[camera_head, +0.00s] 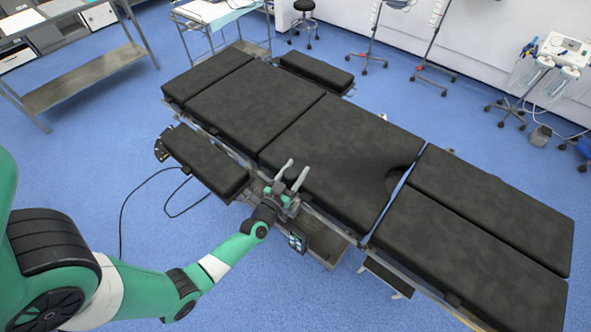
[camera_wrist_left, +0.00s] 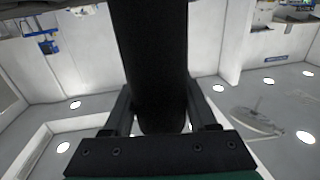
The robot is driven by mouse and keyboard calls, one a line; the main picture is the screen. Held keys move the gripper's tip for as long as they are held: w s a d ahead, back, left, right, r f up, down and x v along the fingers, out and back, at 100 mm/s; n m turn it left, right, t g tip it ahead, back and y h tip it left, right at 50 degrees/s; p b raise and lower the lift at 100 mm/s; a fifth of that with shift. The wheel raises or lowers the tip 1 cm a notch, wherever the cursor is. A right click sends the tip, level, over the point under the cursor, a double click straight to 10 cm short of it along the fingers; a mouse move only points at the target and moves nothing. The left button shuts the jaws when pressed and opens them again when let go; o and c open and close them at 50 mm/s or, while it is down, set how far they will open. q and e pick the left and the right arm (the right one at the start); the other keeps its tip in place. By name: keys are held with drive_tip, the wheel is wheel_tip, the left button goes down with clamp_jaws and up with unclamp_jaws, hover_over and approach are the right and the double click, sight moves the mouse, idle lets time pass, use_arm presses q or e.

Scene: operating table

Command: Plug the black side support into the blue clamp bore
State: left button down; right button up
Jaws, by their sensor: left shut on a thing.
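My left gripper (camera_head: 291,175) is at the near long side of the operating table, by the table edge, its two grey fingers pointing up and away. In the left wrist view my left gripper (camera_wrist_left: 162,112) is shut on a long black piece, the black side support (camera_wrist_left: 158,55), which runs from between the fingers out of the top of the picture. In the head view the held piece does not stand out against the dark padding. I cannot make out the blue clamp or its bore in either view. My right gripper is not in view.
The black-padded operating table (camera_head: 345,145) spans the middle. A black arm board (camera_head: 205,160) lies beside my left gripper, another (camera_head: 316,69) on the far side. A black cable (camera_head: 135,195) lies on the floor. A metal side table (camera_head: 85,80) stands far left.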

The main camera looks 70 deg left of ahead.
use_arm(q)
drive_tip(key=shift+f+b, duration=1)
drive_tip(key=shift+f, duration=0.15)
drive_tip(key=shift+f+b, duration=0.3)
drive_tip(key=shift+f, duration=0.05)
drive_tip(key=shift+c, duration=0.6)
unclamp_jaws()
drive_tip(key=shift+s, duration=0.1)
drive_tip(key=shift+s+d, duration=0.3)
drive_tip(key=p+v, duration=0.2)
drive_tip(key=v, duration=0.8)
drive_tip(key=shift+s+d+p, duration=0.2)
drive_tip(key=shift+s+p, duration=0.05)
drive_tip(key=shift+p, duration=0.15)
